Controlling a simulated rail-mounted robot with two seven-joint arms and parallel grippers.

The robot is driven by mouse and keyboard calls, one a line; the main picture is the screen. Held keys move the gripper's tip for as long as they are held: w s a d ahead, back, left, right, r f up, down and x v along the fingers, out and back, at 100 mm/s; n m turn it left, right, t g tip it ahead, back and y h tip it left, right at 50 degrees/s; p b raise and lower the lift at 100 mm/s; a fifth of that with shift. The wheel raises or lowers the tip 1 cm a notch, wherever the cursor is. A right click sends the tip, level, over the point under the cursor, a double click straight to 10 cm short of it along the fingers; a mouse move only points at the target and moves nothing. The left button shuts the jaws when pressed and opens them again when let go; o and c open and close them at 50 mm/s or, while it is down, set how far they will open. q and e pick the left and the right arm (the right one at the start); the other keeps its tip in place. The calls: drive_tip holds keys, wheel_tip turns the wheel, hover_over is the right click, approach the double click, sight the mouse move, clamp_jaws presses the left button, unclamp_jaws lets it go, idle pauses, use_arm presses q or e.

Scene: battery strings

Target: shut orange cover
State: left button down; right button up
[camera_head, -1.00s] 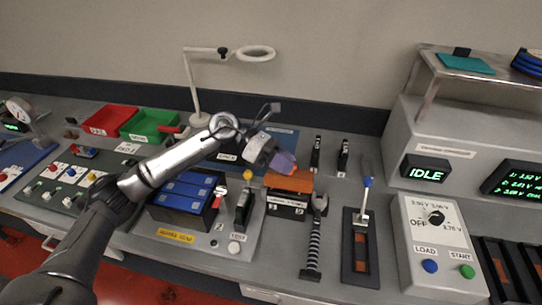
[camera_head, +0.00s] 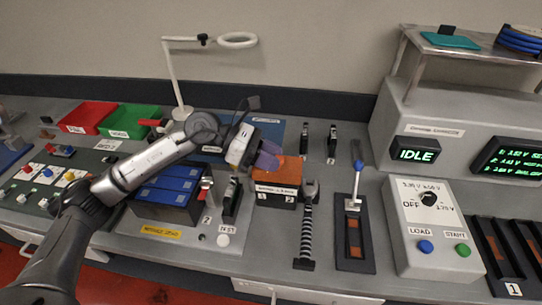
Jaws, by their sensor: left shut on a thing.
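The orange cover (camera_head: 290,168) lies over the top of a small black box (camera_head: 275,191) with a white label, at the middle of the bench in the head view. I cannot tell whether it is fully down, as my gripper hides its left part. My left gripper (camera_head: 268,160), with bluish-purple fingers, is at the cover's left and back edge and shut on it. The exact contact between the fingers is hidden. My right gripper is not in view.
A battery pack with blue cells (camera_head: 172,190) stands left of the box. Red (camera_head: 86,117) and green (camera_head: 130,120) bins are at the back left. Bare bench lies in front of the box.

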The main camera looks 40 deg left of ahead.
use_arm(q)
drive_tip(key=c, duration=0.8)
unclamp_jaws()
drive_tip(key=shift+v, duration=6.95)
drive_tip(key=shift+w, duration=0.1)
drive_tip(key=shift+r, duration=0.1)
